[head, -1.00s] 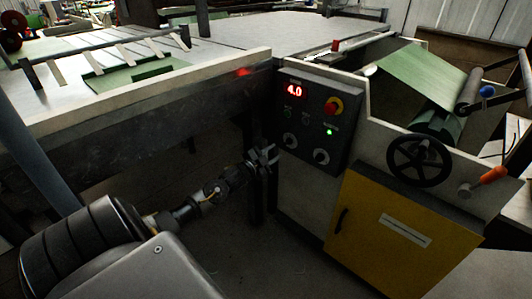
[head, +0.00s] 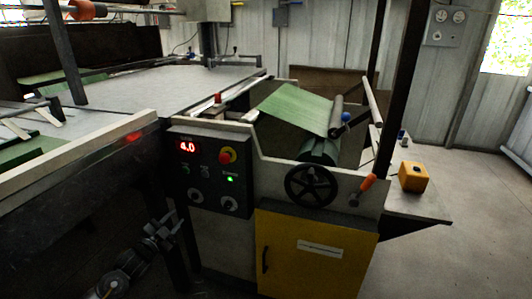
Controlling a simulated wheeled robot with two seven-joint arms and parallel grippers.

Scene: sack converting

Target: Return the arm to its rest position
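My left gripper (head: 168,226) shows at the lower left in the head view, with its wrist coming up from the bottom edge. It hangs in front of the machine, below and left of the control panel (head: 208,172), and looks open with nothing between its fingers. It appears apart from the panel's knobs. My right gripper is out of the picture.
The panel has a red display reading 4.0, a red stop button (head: 227,156) and a lit green lamp. A black handwheel (head: 311,186) and a yellow cabinet door (head: 317,256) are to the right. A yellow box (head: 413,177) stands on a side shelf. Floor is clear at far right.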

